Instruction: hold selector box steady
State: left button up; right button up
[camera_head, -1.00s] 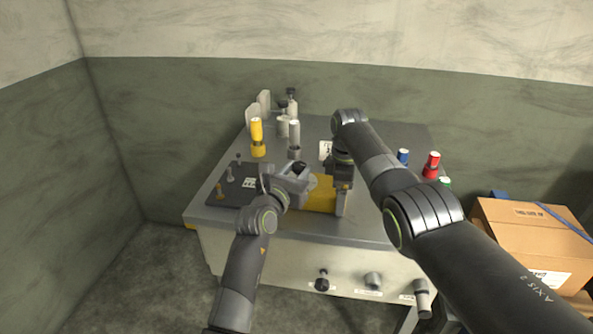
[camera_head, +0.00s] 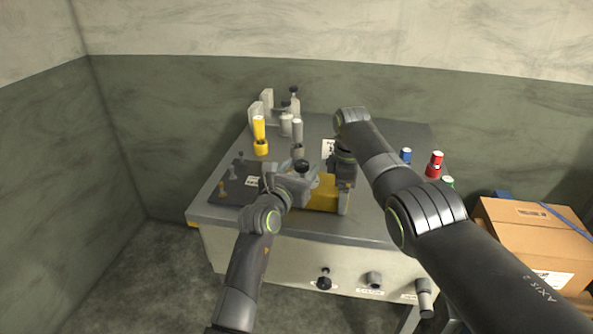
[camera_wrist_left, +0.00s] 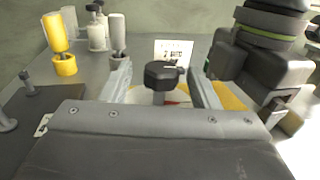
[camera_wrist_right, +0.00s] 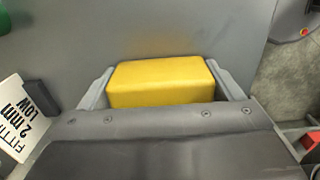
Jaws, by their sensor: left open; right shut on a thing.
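The selector box (camera_head: 324,194) is a yellow block at the table's front edge, and it also shows in the right wrist view (camera_wrist_right: 160,82). My right gripper (camera_wrist_right: 162,85) is shut on it, one finger at each side. A black knob (camera_wrist_left: 163,74) stands over a pale dial with a bit of red. My left gripper (camera_wrist_left: 161,88) is open, with its fingers either side of the knob and gaps on both sides. In the head view the knob (camera_head: 301,166) shows by my left gripper (camera_head: 296,182), which hides part of the box.
A white label card (camera_wrist_left: 173,52) stands behind the knob. A yellow cylinder (camera_head: 259,130) and grey cylinders stand behind left. A dark plate (camera_head: 232,185) with small pegs lies left. Blue, red (camera_head: 434,164) and green cylinders stand right. A cardboard box (camera_head: 530,235) is beside the table.

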aim_at(307, 161)
pick_arm(q)
jog(key=shift+a+m+g+h, duration=0.1)
jog(key=shift+m+g+h, duration=0.2)
jog(key=shift+m+h, duration=0.3)
jog(key=shift+w+a+m+g+h, duration=0.15)
jog(key=shift+m+g+h, duration=1.05)
jog(key=shift+h, duration=0.4)
jog(key=shift+w+a+m+g+h, duration=0.1)
jog(key=shift+w+m+g+h, duration=0.05)
jog(key=shift+m+g+h, duration=1.25)
jog(key=shift+h, duration=0.3)
jog(key=v, duration=1.2)
jog(key=shift+s+r, duration=0.1)
jog(key=shift+d, duration=0.25)
jog(key=shift+c, duration=1.3)
jog(key=shift+n+t+y, duration=0.5)
jog(key=shift+n+t, duration=0.1)
jog(key=x, duration=1.5)
jog(key=shift+s+d+r, duration=0.25)
jog(key=shift+d+r, duration=0.05)
jog(key=shift+d, duration=0.05)
